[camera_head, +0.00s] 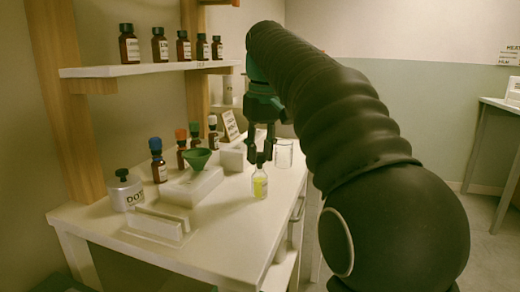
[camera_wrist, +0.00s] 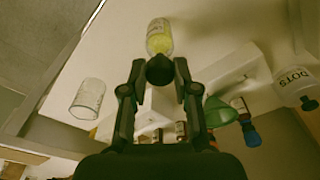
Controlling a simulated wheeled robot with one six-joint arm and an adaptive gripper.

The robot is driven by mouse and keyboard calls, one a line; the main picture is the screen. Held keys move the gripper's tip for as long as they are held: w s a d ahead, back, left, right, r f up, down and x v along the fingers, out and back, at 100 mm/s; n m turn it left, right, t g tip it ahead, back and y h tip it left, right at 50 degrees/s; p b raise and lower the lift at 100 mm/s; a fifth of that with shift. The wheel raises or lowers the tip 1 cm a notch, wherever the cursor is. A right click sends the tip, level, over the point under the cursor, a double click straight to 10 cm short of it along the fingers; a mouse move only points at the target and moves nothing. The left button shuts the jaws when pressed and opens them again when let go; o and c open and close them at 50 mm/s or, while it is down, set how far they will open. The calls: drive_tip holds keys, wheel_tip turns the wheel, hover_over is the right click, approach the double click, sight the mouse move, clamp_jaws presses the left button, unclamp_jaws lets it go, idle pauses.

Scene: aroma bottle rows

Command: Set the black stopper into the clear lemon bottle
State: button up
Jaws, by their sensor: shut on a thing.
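The clear lemon bottle (camera_head: 260,187), with yellow liquid low inside and a pale label, stands upright near the table's right edge. It also shows in the wrist view (camera_wrist: 159,38). My gripper (camera_head: 260,158) is directly above the bottle, pointing down. In the wrist view its fingers are shut on the black stopper (camera_wrist: 160,71), which overlaps the neck end of the bottle there. The neck is largely hidden behind the stopper. I cannot tell whether the stopper touches the bottle mouth.
A glass beaker (camera_head: 283,153) stands close behind on the right. A green funnel (camera_head: 197,157) on a white block (camera_head: 190,189) and a DOTS jar (camera_head: 126,192) are to the left. Brown bottles stand on the wall shelf (camera_head: 150,68).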

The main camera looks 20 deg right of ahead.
sight(262, 155)
drive_tip(key=shift+f, duration=0.45)
drive_tip(key=o, duration=1.1)
drive_tip(key=shift+r, duration=0.1)
drive_tip(key=shift+s+d+r, duration=0.1)
drive_tip(key=shift+s+r, duration=0.05)
drive_tip(key=shift+r, duration=1.05)
drive_tip(key=shift+s+a+r, duration=0.1)
drive_tip(key=shift+s+r, duration=0.05)
drive_tip(key=shift+r, duration=1.1)
drive_tip(key=shift+s+d+r, duration=0.1)
drive_tip(key=shift+s+r, duration=0.05)
drive_tip(key=shift+r, duration=1.05)
